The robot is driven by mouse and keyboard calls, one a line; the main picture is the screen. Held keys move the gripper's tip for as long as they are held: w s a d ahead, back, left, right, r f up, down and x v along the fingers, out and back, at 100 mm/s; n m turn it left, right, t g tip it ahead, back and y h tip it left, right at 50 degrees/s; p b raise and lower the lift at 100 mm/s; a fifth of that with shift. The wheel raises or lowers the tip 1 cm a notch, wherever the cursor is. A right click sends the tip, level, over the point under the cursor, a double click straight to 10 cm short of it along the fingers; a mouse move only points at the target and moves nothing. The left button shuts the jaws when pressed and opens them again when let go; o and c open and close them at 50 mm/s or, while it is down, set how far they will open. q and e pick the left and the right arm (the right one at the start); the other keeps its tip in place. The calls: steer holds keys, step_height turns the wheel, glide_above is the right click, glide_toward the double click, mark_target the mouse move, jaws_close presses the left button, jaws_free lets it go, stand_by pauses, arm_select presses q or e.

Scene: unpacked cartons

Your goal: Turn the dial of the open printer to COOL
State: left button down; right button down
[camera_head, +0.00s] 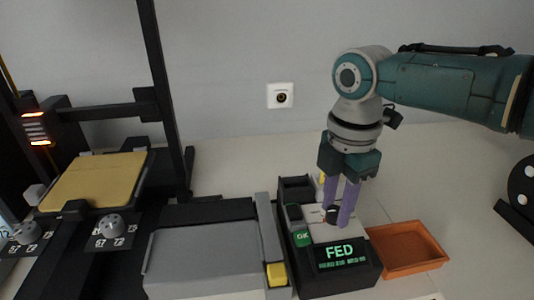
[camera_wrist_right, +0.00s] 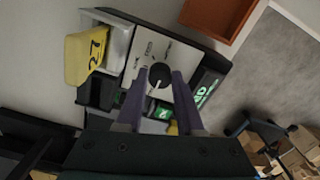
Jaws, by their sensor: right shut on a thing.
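The open-frame printer (camera_head: 95,181) stands at the left in the head view, with a yellow bed. One grey dial (camera_head: 113,225) is on its front plate, and another grey dial (camera_head: 25,232) sits farther left; their pointer settings are too small to read. My right gripper (camera_head: 334,215) is away from both, over a dark device (camera_head: 337,282) whose green display (camera_head: 341,254) reads FED. In the wrist view my right gripper (camera_wrist_right: 159,80) is shut on that device's black knob (camera_wrist_right: 159,75), on a pale panel with small lettering around it. My left gripper is not in view.
A grey flat-topped unit (camera_head: 205,258) lies between the printer and the dark device. An orange tray (camera_head: 405,247) is right of the device. In the wrist view a yellow tag (camera_wrist_right: 88,55) stands beside the panel. The pale table behind is clear.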

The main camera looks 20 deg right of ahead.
mark_target(335, 211)
steer(key=c, duration=0.5)
jaws_free()
steer(key=shift+c, duration=0.2)
step_height(335, 211, up, 10)
steer(key=p, duration=0.1)
